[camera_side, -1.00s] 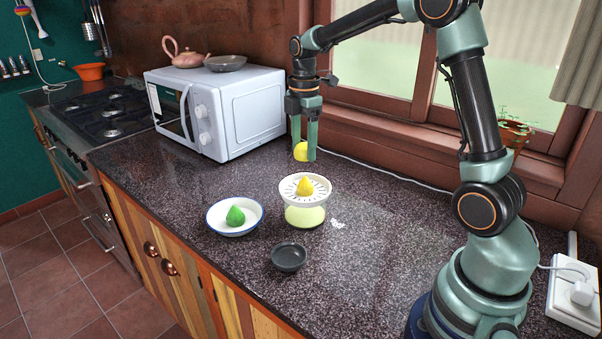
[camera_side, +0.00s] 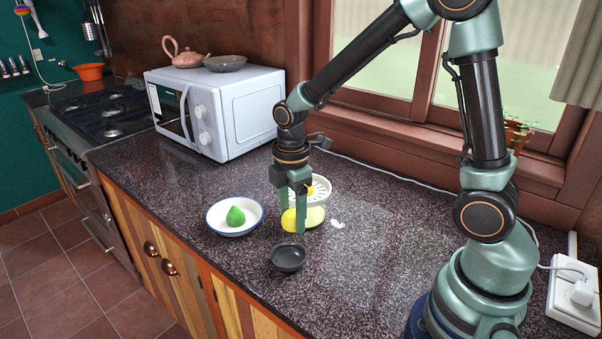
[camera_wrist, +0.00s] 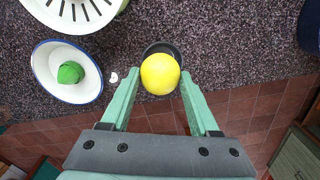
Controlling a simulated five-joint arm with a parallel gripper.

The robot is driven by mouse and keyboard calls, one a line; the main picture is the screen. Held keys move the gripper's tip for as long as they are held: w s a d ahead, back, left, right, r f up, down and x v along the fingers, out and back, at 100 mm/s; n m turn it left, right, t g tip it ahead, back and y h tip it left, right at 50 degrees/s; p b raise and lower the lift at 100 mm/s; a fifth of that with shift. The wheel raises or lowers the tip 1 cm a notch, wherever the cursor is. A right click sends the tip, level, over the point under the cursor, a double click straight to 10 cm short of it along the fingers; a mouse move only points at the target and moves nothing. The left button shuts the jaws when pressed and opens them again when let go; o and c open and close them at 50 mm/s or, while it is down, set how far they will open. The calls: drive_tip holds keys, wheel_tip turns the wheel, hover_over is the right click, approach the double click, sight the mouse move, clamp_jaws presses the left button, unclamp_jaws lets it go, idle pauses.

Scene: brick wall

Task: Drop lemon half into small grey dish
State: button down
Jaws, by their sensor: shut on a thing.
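My gripper (camera_side: 297,228) is shut on a yellow lemon half (camera_side: 290,221), which shows between the fingers in both views. It holds the lemon above the counter, close to the small grey dish (camera_side: 289,259). The dish stands on the counter near its front edge, and I see nothing in it in the side view. In the wrist view the lemon half (camera_wrist: 160,74) covers much of the grey dish (camera_wrist: 163,46), whose far rim shows beyond it.
A white citrus juicer (camera_side: 322,190) stands just behind my gripper and is partly hidden by it. A white blue-rimmed bowl (camera_side: 217,222) with a green fruit (camera_side: 236,216) is to the left. A microwave (camera_side: 245,115) stands at the back. The counter right of the dish is clear.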

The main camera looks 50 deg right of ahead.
drive_tip(key=shift+f, duration=1.4)
drive_tip(key=shift+c, duration=0.2)
unclamp_jaws()
drive_tip(key=shift+r, duration=0.1)
wheel_tip(320, 180, up, 12)
drive_tip(key=shift+f, duration=0.1)
